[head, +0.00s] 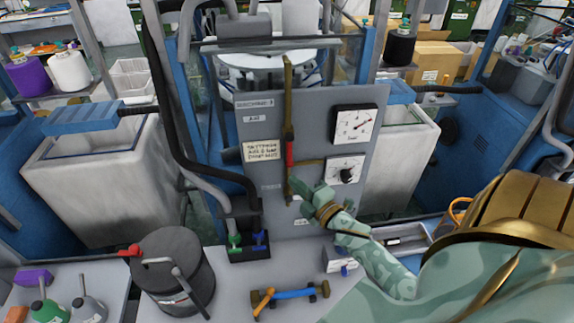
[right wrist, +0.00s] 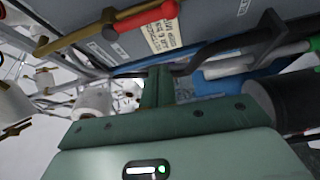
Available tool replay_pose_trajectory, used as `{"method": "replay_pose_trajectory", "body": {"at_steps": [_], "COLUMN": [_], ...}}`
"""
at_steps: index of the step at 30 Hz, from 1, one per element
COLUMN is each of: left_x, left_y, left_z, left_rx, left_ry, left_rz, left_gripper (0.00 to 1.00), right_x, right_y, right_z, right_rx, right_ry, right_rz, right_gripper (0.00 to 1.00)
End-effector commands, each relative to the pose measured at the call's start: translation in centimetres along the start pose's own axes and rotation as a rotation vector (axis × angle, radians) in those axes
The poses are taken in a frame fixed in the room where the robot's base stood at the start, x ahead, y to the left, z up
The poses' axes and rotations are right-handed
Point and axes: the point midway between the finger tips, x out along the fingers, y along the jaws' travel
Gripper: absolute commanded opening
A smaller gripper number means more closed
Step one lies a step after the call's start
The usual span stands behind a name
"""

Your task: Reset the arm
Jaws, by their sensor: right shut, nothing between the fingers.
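My right gripper (head: 298,187) comes in from the right, its fingers shut and empty, in front of the lower part of the grey control panel (head: 262,212). In the right wrist view its closed fingers (right wrist: 157,88) point ahead with nothing between them. A long brass lever with a red grip (head: 290,153) stands nearly upright on the panel, just above and left of the fingertips. It also shows at the top of the right wrist view (right wrist: 145,14), apart from the fingers. My left gripper is not in view.
The panel carries two dials (head: 355,124) and labels. A dark drum with a red-tipped crank (head: 172,270) stands on the front table, beside a blue-handled tool (head: 293,294). White bins (head: 105,180) flank the panel. A black hose (head: 165,110) hangs left of it.

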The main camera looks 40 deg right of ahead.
Motion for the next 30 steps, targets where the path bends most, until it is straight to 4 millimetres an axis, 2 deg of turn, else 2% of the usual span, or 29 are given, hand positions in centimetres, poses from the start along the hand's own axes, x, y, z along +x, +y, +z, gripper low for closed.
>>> {"method": "replay_pose_trajectory", "body": {"at_steps": [3,9,21,25,26,28,29,30], "left_x": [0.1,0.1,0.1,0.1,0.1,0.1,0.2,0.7], "left_y": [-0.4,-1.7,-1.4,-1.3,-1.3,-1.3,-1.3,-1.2], "left_z": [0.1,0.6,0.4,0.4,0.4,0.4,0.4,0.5], "left_rx": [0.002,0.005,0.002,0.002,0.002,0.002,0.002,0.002], "left_ry": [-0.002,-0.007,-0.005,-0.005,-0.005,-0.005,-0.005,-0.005], "left_rz": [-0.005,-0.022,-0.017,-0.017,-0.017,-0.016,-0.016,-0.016], "left_gripper": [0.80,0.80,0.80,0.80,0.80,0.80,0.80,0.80], "right_x": [-0.8,-1.0,-0.9,-0.9,-1.1,-2.1,-2.8,-3.9], "right_y": [0.0,0.1,0.1,-0.2,-1.1,-5.1,-7.3,-10.6], "right_z": [0.0,0.0,0.0,0.3,0.8,1.8,2.1,2.3], "right_rx": [0.000,0.000,0.000,0.078,0.132,0.266,0.324,0.401], "right_ry": [0.000,0.000,0.000,-0.015,-0.036,-0.099,-0.130,-0.174], "right_rz": [0.001,0.001,0.001,-0.015,-0.040,-0.136,-0.184,-0.249], "right_gripper": [0.00,0.00,0.00,0.00,0.00,0.00,0.00,0.00]}}
